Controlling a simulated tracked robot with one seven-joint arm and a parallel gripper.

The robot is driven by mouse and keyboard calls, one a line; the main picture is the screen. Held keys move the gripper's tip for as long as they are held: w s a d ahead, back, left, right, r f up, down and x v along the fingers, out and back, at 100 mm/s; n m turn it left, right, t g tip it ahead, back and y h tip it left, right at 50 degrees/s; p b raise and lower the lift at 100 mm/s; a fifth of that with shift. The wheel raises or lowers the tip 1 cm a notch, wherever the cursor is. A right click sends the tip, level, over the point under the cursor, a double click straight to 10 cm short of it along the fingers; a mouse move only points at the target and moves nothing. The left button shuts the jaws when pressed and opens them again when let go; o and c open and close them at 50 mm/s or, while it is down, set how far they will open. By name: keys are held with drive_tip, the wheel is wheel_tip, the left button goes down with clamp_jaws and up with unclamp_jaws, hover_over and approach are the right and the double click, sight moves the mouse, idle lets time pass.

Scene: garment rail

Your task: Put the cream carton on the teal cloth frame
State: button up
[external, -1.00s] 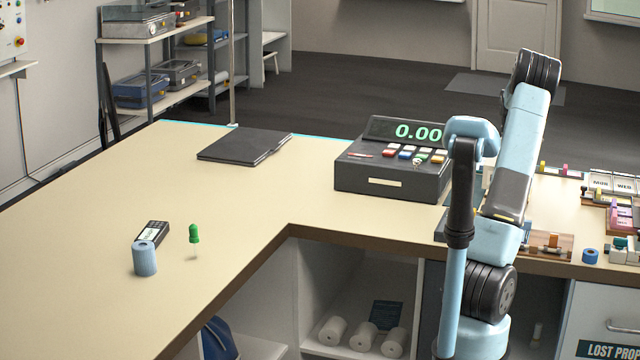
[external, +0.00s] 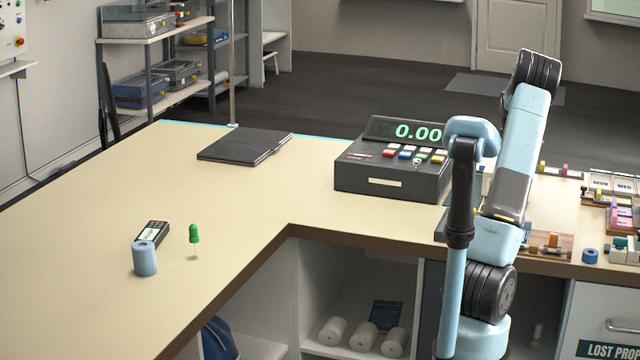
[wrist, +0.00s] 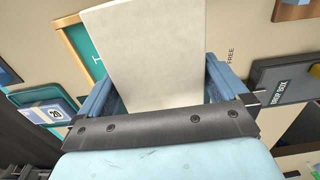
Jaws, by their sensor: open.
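The cream carton (wrist: 152,40) fills the upper middle of the wrist view as a pale, plain slab, between the two blue fingers of my gripper (wrist: 158,78). My gripper is open; the fingers stand on either side of the carton. The teal cloth frame (wrist: 76,40), a teal panel with a brown wooden edge, shows at the left, partly hidden by the carton. I cannot tell whether the carton rests on it or is above it. In the external view my arm hides my gripper, and I cannot make out the carton or frame there.
In the external view the cash register (external: 390,165) stands left of my arm; small items crowd the counter at right. The left counter is mostly clear.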

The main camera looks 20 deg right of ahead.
wheel_tip(320, 180, up, 10)
drive_tip(key=shift+r, duration=0.2)
drive_tip(key=s+a+r+m+t+h, duration=0.1)
drive_tip(key=s+a+r, duration=0.15)
drive_tip(key=a, duration=0.65)
drive_tip(key=s+a+r+m, duration=0.1)
drive_tip(key=a+r, duration=0.3)
drive_tip(key=a, duration=0.6)
drive_tip(key=s+a+r+m+t+h, duration=0.1)
drive_tip(key=s+a+r+m, duration=0.15)
drive_tip(key=a, duration=0.65)
drive_tip(key=s+a+f+m+t+y, duration=0.1)
drive_tip(key=s+a+f+m, duration=0.1)
drive_tip(key=s+a, duration=0.7)
drive_tip(key=s+a+f+m+t+y, duration=0.1)
drive_tip(key=s+a+f+m+t, duration=0.1)
drive_tip(key=s+a, duration=0.6)
drive_tip(key=s, duration=0.3)
drive_tip(key=shift+s+a+t, duration=0.2)
drive_tip(key=shift+a+t, duration=0.1)
drive_tip(key=shift+a, duration=0.05)
